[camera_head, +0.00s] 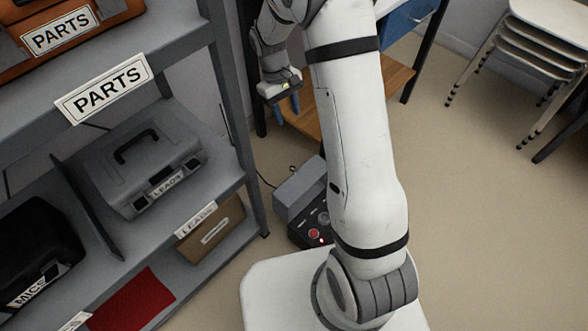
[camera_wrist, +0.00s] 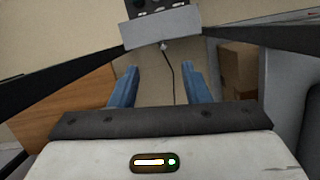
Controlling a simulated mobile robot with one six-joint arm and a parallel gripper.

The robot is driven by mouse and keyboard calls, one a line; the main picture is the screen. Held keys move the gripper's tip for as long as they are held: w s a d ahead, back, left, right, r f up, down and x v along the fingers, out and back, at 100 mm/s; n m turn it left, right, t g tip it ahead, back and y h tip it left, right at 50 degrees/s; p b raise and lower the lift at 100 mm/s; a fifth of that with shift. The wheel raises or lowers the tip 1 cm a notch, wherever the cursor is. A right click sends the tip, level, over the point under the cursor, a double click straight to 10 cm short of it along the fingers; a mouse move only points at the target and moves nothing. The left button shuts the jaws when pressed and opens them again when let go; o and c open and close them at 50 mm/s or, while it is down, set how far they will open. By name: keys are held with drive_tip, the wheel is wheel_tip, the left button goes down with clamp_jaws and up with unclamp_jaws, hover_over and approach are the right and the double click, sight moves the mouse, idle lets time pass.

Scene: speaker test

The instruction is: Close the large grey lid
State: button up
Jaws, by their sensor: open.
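A large grey lid (camera_head: 300,188) is raised at one edge of a dark control box (camera_head: 304,226) low beside the shelf, leaving the box's top panel with a lit red button uncovered. My arm hides the right side of the lid and box. The lid also shows at the top of the wrist view (camera_wrist: 160,33), with the dark panel behind it. My gripper (camera_head: 280,112) points downward, above and apart from the lid. Its blue fingers are spread and empty in the wrist view (camera_wrist: 158,86).
A grey metal shelf (camera_head: 190,55) on the left holds a grey case (camera_head: 140,165), a black case (camera_head: 35,245) and a cardboard box (camera_head: 210,230). A wooden surface (camera_head: 395,75) lies behind my arm. Stacked stools (camera_head: 535,50) stand at right. Floor between is clear.

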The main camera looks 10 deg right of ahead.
drive_tip(key=n+g+b, duration=0.1)
drive_tip(key=n+b, duration=0.1)
drive_tip(key=b, duration=0.4)
approach(292, 167)
drive_tip(key=f, duration=0.1)
drive_tip(key=shift+h, duration=0.4)
drive_tip(key=b+x, duration=0.1)
drive_tip(key=x, duration=0.1)
drive_tip(key=b+x, duration=0.1)
drive_tip(key=x, duration=0.2)
drive_tip(key=b+x, duration=0.1)
drive_tip(key=x, duration=0.1)
drive_tip(key=shift+a+f, duration=0.25)
drive_tip(key=shift+f, duration=0.05)
clamp_jaws()
